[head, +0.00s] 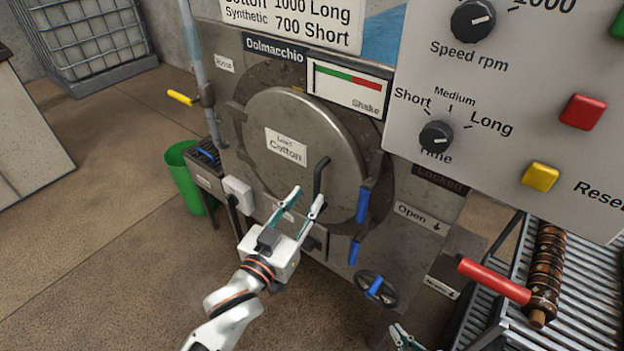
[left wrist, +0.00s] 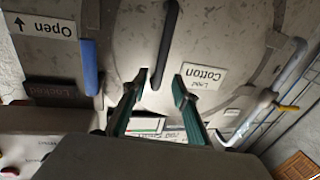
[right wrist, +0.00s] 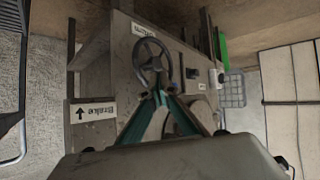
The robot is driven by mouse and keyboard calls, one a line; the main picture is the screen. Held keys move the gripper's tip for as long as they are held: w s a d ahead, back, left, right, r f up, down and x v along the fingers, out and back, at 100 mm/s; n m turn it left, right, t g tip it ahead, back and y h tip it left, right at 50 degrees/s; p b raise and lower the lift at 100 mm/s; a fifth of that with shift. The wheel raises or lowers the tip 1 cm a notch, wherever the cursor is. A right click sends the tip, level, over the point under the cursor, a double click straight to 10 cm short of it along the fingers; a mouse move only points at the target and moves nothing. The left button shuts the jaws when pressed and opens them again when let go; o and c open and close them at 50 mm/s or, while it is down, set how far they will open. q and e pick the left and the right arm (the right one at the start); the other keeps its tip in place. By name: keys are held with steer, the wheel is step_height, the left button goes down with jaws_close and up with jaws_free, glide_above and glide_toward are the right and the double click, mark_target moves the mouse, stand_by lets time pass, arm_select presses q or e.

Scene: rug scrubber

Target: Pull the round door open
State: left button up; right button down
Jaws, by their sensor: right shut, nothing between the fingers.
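The round grey metal door (head: 262,178) is on the front of the machine and looks closed, with a "Load Cotton" label. Its black bent handle (head: 318,178) stands out at the lower right of the door; it also shows in the left wrist view (left wrist: 166,40). My left gripper (head: 304,200) is open just below the handle, its fingertips spread to either side of the handle's line. I cannot tell whether they touch it. My right gripper (right wrist: 158,94) is shut and empty, low near the handwheel (head: 376,289); only its tip shows at the bottom of the head view.
Blue lever grips (head: 363,204) sit at the door's right edge, beside "Locked" and "Open" signs. A control panel (head: 500,110) overhangs at the right. A red-handled roller (head: 545,275) lies on a grate at right. A green bin (head: 186,170) stands left of the machine.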

mark_target(315, 186)
arm_select(q)
steer(key=x, duration=0.6)
steer(key=shift+w+d, duration=0.1)
steer(key=shift+w, duration=0.15)
jaws_close()
